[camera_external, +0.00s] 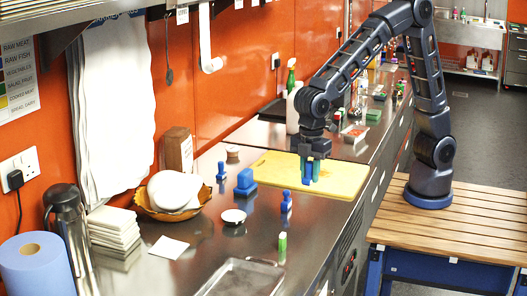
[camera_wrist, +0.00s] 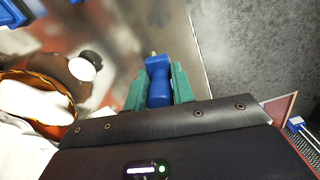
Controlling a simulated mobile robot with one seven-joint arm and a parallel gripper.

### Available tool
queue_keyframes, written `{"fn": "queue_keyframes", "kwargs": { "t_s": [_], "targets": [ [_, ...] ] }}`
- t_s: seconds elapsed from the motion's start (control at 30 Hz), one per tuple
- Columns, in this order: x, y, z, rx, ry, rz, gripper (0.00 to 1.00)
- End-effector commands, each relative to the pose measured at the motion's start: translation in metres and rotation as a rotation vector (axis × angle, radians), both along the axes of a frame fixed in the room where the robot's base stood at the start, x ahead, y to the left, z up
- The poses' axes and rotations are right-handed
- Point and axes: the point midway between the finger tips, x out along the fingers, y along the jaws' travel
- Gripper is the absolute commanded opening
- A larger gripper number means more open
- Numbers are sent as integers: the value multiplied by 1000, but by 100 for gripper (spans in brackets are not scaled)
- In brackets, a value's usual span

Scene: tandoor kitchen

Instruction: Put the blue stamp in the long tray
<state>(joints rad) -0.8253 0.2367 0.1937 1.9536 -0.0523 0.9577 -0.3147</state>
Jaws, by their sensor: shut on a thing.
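My gripper (camera_external: 309,180) points down over the yellow cutting board, its fingers closed around a blue stamp. In the wrist view the blue stamp (camera_wrist: 160,82) sits between the two green fingers (camera_wrist: 158,90). In the external view it is mostly hidden by the fingers; whether it touches the board is hard to tell. A long metal tray (camera_external: 207,288) lies at the near end of the counter, partly cut off by the picture's bottom edge. The part of it in view looks empty.
Other blue things stand on the counter: a small one (camera_external: 221,171), a block-like one (camera_external: 245,182) and another (camera_external: 286,202). A green-topped tube (camera_external: 282,246) stands near the tray. A white-topped round dish (camera_external: 233,216) and a bowl (camera_external: 153,207) are left. The yellow board (camera_external: 342,180) is wide.

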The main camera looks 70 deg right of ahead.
Motion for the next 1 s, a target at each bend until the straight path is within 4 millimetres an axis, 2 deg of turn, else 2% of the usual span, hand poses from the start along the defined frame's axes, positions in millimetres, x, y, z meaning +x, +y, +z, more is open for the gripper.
{"fn": "queue_keyframes", "kwargs": {
  "t_s": [0.37,0.7,0.8,1.0],
  "targets": [
    [35,106,10,2,0,92,2],
    [60,200,9,1,-1,167,2],
    [65,223,8,2,-1,184,2],
    [72,254,5,1,-2,208,2]
  ]
}}
